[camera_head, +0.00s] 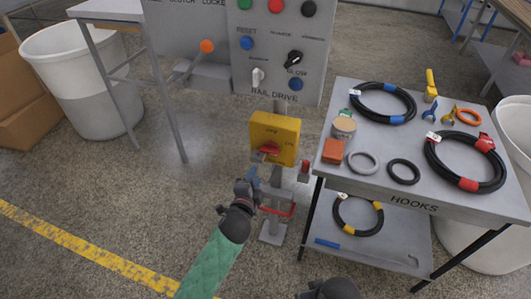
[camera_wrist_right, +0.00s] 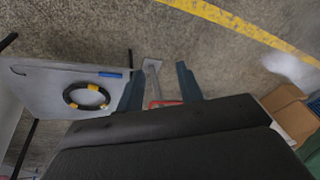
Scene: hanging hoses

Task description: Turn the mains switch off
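The mains switch is a yellow box (camera_head: 286,127) on a post, with a red knob (camera_head: 268,150) on its front and OFF and ON lettering. The knob lies slanted on the box face. My left gripper (camera_head: 256,179) is just below the knob, pointing up at it; I see no clear grip on it. Whether its fingers are apart is too small to tell. My right gripper (camera_wrist_right: 160,86) shows in the right wrist view with its two fingers apart and nothing between them, over the floor. The switch is not visible in that view.
A grey pipe with a red valve handle (camera_head: 278,210) stands below the switch. The hooks table (camera_head: 338,181) with hoses and rings is close on the right. A grey RAIL DRIVE panel (camera_head: 270,55) stands behind.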

